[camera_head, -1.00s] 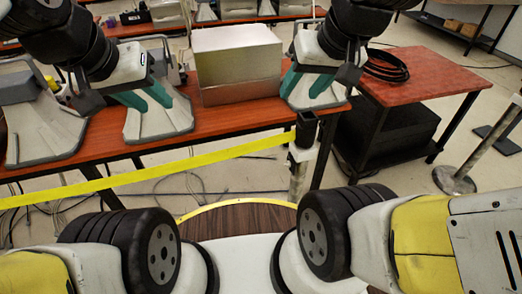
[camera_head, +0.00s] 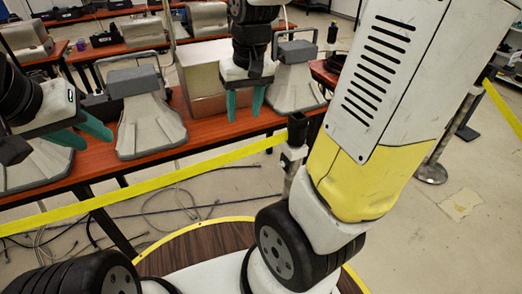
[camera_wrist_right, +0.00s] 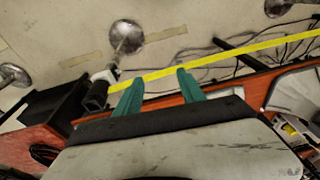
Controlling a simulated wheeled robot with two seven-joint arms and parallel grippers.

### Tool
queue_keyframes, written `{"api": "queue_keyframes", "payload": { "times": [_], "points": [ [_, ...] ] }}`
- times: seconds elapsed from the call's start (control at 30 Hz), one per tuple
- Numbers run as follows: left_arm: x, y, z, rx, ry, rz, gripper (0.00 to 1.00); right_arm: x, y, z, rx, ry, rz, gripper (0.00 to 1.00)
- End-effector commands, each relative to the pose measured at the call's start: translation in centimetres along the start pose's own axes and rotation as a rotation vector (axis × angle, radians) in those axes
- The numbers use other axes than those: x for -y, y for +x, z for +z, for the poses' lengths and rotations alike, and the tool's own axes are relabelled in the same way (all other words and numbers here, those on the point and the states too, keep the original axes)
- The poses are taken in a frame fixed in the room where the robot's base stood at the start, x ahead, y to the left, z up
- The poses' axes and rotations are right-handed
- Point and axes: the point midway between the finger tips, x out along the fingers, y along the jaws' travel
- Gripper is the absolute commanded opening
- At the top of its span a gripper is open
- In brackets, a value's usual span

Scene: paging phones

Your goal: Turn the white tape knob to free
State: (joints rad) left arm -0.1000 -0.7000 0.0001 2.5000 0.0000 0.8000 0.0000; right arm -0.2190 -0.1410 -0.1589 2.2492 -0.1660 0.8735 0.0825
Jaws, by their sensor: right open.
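A barrier post has a black head (camera_head: 297,127) at the near table edge, with a whitish part (camera_head: 294,153) just under it; I cannot make out a separate knob. Yellow tape (camera_head: 190,165) runs left from the post. In the right wrist view the black head (camera_wrist_right: 96,98) and a small white part (camera_wrist_right: 103,75) sit left of my fingers. My right gripper (camera_head: 245,103) is open and empty, left of the post and apart from it; its teal fingers also show in the wrist view (camera_wrist_right: 158,92). My left gripper (camera_head: 82,132) is open and empty at far left.
Grey desk phones or similar devices (camera_head: 152,128) line the red-brown table (camera_head: 150,168). A metal box (camera_head: 200,75) stands behind my right gripper. A wooden round surface (camera_head: 200,243) lies in front. Cables lie on the floor. Another post base (camera_head: 432,172) stands at right.

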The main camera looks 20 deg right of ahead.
Motion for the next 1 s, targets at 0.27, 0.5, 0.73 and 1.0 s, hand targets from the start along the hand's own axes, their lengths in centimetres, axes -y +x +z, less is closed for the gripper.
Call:
{"api": "queue_keyframes", "payload": {
  "times": [0.27,0.5,0.73,1.0],
  "points": [
    [0.0,0.0,0.0,0.000,0.000,0.000,0.36,-2.1,7.4,-3.2,0.213,-0.027,0.141,0.47],
    [0.0,0.0,0.0,0.000,0.000,0.000,0.36,-4.8,15.5,-5.1,0.407,-0.083,0.344,0.47],
    [0.0,0.0,0.0,0.000,0.000,0.000,0.36,-7.8,22.9,-5.9,0.561,-0.171,0.583,0.47],
    [0.0,0.0,0.0,0.000,0.000,0.000,0.36,-11.3,30.5,-6.2,0.695,-0.329,0.906,0.47]
  ]
}}
